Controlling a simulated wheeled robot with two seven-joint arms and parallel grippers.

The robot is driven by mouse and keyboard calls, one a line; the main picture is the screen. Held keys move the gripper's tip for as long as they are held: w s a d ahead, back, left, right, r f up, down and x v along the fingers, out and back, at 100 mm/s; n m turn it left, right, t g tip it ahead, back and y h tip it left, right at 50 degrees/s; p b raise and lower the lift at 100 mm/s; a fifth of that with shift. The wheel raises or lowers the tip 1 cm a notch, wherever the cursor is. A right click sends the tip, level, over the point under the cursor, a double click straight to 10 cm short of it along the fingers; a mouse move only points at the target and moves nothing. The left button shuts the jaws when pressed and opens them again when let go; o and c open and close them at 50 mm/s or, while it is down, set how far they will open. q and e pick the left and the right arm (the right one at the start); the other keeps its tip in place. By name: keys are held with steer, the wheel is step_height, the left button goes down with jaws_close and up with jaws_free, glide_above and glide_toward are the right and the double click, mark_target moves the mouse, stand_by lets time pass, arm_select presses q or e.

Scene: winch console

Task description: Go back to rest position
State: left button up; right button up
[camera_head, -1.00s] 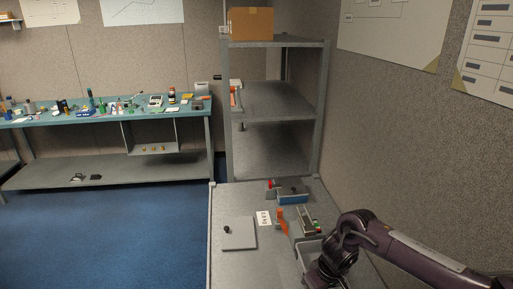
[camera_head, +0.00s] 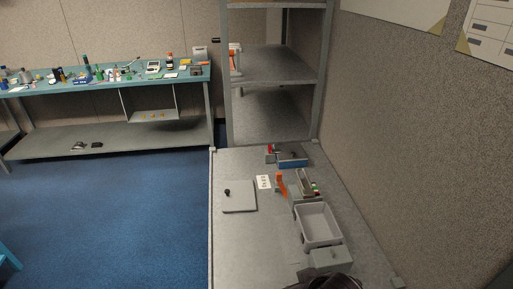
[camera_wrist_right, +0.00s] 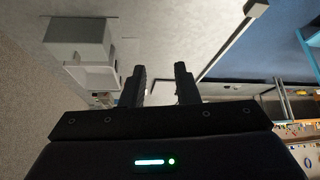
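My right gripper (camera_wrist_right: 160,85) shows in the right wrist view, its two dark fingers apart with nothing between them. In the head view only a dark piece of my arm shows at the bottom edge, and no gripper can be seen there. The grey table (camera_head: 232,240) stands below, with a light grey open bin (camera_head: 318,225) that looks empty. A flat grey plate with a black knob (camera_head: 239,197) lies on the table's left part. My left gripper is in neither view.
A blue-fronted box (camera_head: 291,160), an orange part (camera_head: 281,184), a white label card (camera_head: 263,182) and a narrow tray (camera_head: 306,184) lie on the table. A grey box (camera_head: 326,258) sits in front of the bin. A shelf rack (camera_head: 272,65) stands behind; blue floor (camera_head: 110,215) is clear at left.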

steer(key=s+d+m+g+h, duration=0.2)
steer(key=s+d, duration=0.6)
steer(key=d, duration=0.1)
step_height(320, 180, down, 34)
steer(key=s+g+b, duration=0.2)
steer(key=b, duration=0.3)
steer(key=s+d+f+b, duration=0.2)
steer(key=s+f, duration=0.8)
steer(key=f, duration=0.2)
steer(key=s+d+f+g+b, duration=0.1)
steer(key=s+d+f+b, duration=0.1)
steer(key=s+f, duration=0.8)
step_height(320, 180, down, 2)
steer(key=shift+s+f, duration=0.1)
steer(key=shift+s, duration=0.1)
